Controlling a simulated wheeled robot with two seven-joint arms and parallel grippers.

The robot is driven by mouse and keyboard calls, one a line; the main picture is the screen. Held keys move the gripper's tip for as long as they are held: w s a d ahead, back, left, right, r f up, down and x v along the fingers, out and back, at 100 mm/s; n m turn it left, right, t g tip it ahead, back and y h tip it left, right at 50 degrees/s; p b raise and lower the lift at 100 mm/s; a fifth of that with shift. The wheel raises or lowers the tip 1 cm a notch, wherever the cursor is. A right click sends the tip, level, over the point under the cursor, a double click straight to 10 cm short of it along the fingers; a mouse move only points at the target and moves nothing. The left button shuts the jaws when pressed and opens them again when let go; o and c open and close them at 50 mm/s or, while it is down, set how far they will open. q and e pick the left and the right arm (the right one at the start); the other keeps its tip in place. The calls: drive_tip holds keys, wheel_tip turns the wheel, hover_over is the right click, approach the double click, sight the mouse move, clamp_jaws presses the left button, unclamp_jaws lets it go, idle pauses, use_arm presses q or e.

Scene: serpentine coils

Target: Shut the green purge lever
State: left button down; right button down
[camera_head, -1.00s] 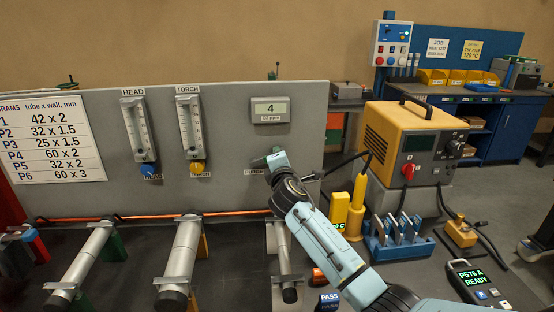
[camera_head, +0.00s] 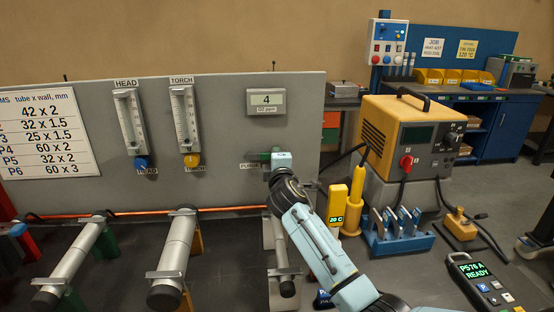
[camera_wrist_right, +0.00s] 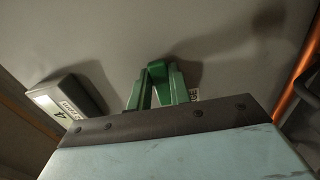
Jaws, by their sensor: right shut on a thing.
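The green purge lever (camera_wrist_right: 157,69) is on the grey panel (camera_head: 215,117), below the display reading 4. In the head view a bit of its green (camera_head: 264,155) shows beside my right gripper (camera_head: 279,158), which covers most of the rest. My right gripper is at the panel, shut on the lever. In the right wrist view (camera_wrist_right: 157,88) the lever's green top stands between two green prongs just past the wrist's dark edge. The lever's exact angle is hard to tell. The PURGE label (camera_head: 248,166) is partly hidden. My left gripper is not in view.
The display (camera_head: 266,101) is above the lever. Two flow meters, HEAD (camera_head: 130,122) and TORCH (camera_head: 184,118), are to its left. An orange-copper tube (camera_head: 150,212) runs along the panel's foot. A yellow power unit (camera_head: 410,135) stands to the right.

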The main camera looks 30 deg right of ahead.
drive_tip(key=shift+f, duration=0.15)
drive_tip(key=c, duration=1.3)
unclamp_jaws()
drive_tip(key=shift+s+a, duration=0.1)
drive_tip(key=v, duration=1.3)
drive_tip(key=shift+s+p, duration=0.1)
drive_tip(key=shift+p, duration=0.25)
